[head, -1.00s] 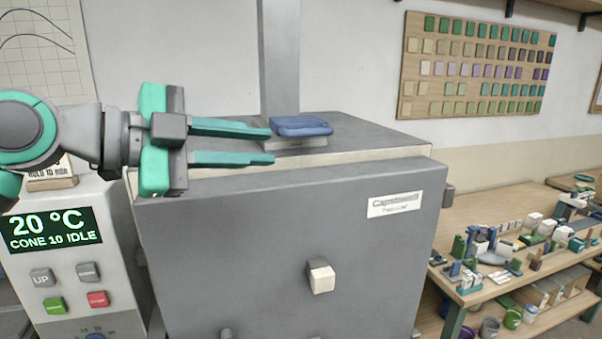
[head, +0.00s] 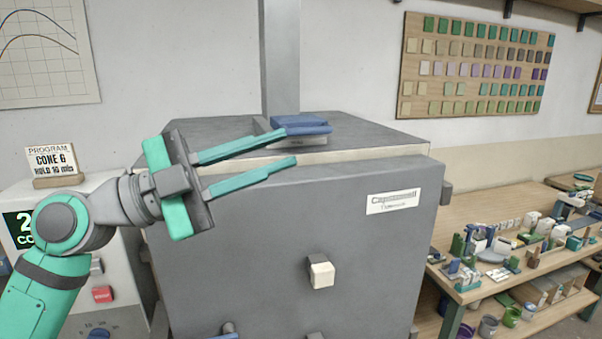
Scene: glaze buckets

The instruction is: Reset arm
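My gripper (head: 289,145) is in front of the upper left part of the grey kiln (head: 300,230). Its two teal fingers point right and slightly up, with a clear gap between them. It is open, and nothing shows between the fingers. A blue block (head: 300,125) sits on top of the kiln, just beyond the upper fingertip. I cannot tell whether that fingertip touches it. My arm rises from the lower left and covers part of the control box.
A control box (head: 103,265) with buttons stands left of the kiln, with a program card (head: 52,160) on top. A pale-tipped knob (head: 321,274) sticks out of the kiln front. A wooden shelf (head: 480,215) crowded with small items stands at right.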

